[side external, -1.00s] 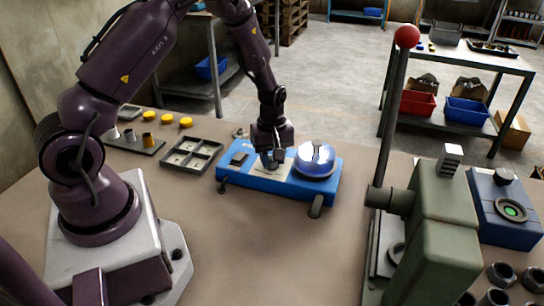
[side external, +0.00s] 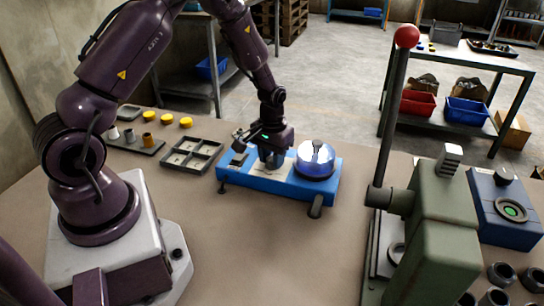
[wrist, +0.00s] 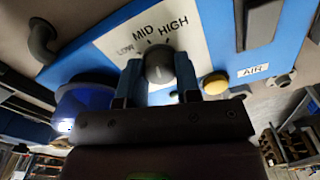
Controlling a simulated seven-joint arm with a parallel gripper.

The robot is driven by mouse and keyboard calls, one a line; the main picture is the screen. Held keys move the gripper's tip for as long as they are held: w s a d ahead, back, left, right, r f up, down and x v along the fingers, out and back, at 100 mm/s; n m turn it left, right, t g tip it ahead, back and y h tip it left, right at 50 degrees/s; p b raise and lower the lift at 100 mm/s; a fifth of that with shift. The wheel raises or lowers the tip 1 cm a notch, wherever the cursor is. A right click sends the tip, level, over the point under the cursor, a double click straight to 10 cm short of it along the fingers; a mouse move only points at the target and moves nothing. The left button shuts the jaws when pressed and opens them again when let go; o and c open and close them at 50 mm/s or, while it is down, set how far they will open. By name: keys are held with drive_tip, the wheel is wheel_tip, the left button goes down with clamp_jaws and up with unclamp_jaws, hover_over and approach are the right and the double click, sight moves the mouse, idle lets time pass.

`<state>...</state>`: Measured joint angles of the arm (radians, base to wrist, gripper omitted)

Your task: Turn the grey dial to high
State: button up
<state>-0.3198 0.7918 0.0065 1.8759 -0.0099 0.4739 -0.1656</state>
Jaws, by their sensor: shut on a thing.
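The blue blaster machine (side external: 240,180) stands on the bench, with a round blue drum with a clear top (side external: 316,160) at its right end. My gripper (side external: 270,160) points down onto the pale panel of the machine. In the wrist view the grey dial (wrist: 158,62) sits between the two fingers of my gripper (wrist: 157,85), which are shut on it. The words LOW, MID and HIGH (wrist: 172,27) are printed in an arc beside the dial. I cannot tell clearly which word the dial points at.
In the wrist view a yellow button (wrist: 214,83) is close beside one finger, near the AIR label (wrist: 254,70). A four-compartment tray (side external: 191,154) lies left of the machine. A green press with a red-knobbed lever (side external: 407,36) stands at the right. Bare bench lies in front.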

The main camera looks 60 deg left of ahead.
drive_tip(key=m, duration=0.5)
drive_tip(key=shift+m, duration=0.3)
idle(0.4)
drive_tip(key=o, duration=0.9)
drive_tip(key=shift+r, duration=0.1)
wheel_tip(320, 180, up, 13)
drive_tip(key=shift+f, duration=0.1)
